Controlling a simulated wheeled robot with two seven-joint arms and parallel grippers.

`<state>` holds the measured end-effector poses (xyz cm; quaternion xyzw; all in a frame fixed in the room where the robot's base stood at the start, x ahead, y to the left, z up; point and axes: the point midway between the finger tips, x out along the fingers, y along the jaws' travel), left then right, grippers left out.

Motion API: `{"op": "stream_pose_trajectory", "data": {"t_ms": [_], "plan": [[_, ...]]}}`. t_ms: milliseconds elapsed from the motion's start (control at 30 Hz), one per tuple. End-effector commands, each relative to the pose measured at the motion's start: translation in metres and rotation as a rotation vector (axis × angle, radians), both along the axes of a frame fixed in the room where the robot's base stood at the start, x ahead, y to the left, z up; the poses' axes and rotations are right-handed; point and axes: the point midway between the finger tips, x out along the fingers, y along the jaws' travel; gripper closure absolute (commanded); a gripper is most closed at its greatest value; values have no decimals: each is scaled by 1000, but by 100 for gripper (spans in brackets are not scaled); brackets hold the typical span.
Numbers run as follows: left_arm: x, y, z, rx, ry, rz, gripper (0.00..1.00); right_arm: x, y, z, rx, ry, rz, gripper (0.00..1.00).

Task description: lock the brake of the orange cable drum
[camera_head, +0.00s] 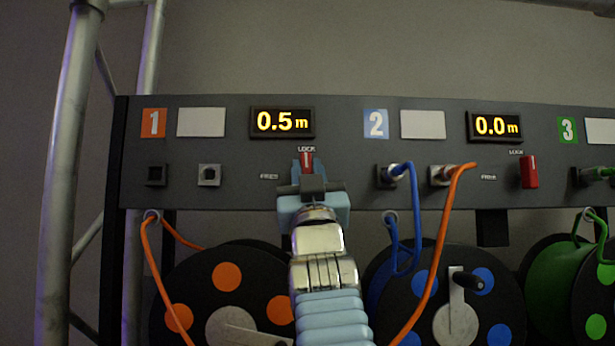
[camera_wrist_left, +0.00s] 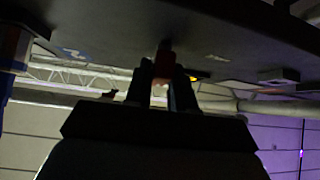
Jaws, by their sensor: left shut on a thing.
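The orange cable drum (camera_head: 228,277) sits at the lower left below the panel, black with orange spots, partly hidden by my left arm. Its red brake lever (camera_head: 307,160) is on the panel below the 0.5 m display, its visible end up by the LOCK label; the FREE label is to its left. My left gripper (camera_head: 309,182) is shut on this lever and hides its lower part. In the left wrist view the red lever (camera_wrist_left: 164,60) shows between the two dark fingers. My right gripper is out of view.
The panel (camera_head: 345,130) carries displays, sockets and numbers 1 to 3. A blue cable (camera_head: 419,225) and an orange cable (camera_head: 443,240) hang close right of my left gripper. Drum 2's red lever (camera_head: 528,172) is upright. A metal truss post (camera_head: 70,170) stands at left.

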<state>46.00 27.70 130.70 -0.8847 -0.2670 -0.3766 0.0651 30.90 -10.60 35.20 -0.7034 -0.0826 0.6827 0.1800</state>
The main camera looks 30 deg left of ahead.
Motion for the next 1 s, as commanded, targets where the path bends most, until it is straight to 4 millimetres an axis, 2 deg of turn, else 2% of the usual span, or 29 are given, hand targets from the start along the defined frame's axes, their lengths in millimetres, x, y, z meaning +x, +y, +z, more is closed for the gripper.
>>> {"op": "stream_pose_trajectory", "data": {"t_ms": [33,133,467,500,633,867,1000], "plan": [[-1,1,-4,19,9,-5,100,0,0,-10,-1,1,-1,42],[-1,1,-3,63,34,-5,100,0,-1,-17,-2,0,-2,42],[-1,0,0,90,49,-1,100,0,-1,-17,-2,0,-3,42],[-1,0,0,90,49,-1,75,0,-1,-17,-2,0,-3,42],[-1,0,0,90,49,-1,55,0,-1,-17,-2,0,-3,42],[-1,0,0,89,49,-1,55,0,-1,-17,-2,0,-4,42],[-4,-2,-6,89,49,-1,55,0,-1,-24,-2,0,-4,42]]}}
